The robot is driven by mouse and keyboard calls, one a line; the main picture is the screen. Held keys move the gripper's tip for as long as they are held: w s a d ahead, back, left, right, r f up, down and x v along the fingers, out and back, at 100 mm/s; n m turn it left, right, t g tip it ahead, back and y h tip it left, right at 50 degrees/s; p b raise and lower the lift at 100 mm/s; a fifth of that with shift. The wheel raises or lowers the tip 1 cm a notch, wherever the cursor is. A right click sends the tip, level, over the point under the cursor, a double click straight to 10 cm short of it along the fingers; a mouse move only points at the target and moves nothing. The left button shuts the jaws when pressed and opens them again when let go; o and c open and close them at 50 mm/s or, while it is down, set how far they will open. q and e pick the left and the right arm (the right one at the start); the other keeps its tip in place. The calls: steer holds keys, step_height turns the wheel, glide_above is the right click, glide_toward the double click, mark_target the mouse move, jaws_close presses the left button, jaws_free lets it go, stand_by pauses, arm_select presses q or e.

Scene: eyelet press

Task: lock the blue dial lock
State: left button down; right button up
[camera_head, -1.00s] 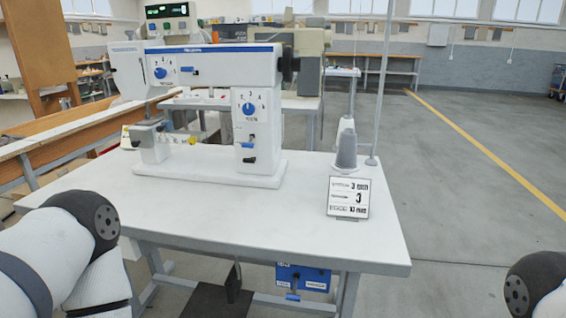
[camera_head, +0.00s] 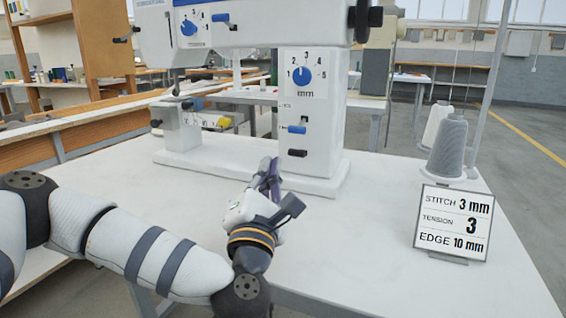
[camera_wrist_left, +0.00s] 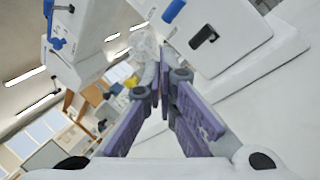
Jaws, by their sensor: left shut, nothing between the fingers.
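The sewing machine's column carries a lower dial with a blue knob (camera_head: 301,76), marked "mm". Below it are a blue lever (camera_head: 297,129) and a black lever (camera_head: 297,153). Another blue lever (camera_head: 220,17) sits beside the upper dial (camera_head: 189,27); I cannot tell from the pictures which is the named lock. My left gripper (camera_head: 269,165) is shut and empty, its purple fingers in front of and below the column levers, apart from them. In the left wrist view the column's blue lever (camera_wrist_left: 173,10) and black lever (camera_wrist_left: 203,37) lie beyond the fingertips (camera_wrist_left: 162,72). My right gripper is out of view.
A sign (camera_head: 453,224) and a thread cone (camera_head: 447,148) stand on the white table (camera_head: 370,240) to the right. The machine's base (camera_head: 315,182) spreads under the column. The table between the base and the sign is clear.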

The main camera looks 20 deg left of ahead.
mark_target(301, 125)
arm_select(q)
steer(key=shift+s+d+f, duration=0.1)
steer(key=shift+s+f, duration=0.15)
steer(key=shift+f, duration=0.05)
steer(key=shift+w, duration=0.1)
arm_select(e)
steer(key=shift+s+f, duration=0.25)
arm_select(q)
steer(key=shift+r, duration=0.1)
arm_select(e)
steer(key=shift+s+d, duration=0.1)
arm_select(q)
steer(key=x, duration=0.9)
steer(key=shift+w, duration=0.35)
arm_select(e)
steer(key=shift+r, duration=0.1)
arm_select(q)
steer(key=shift+r, duration=0.15)
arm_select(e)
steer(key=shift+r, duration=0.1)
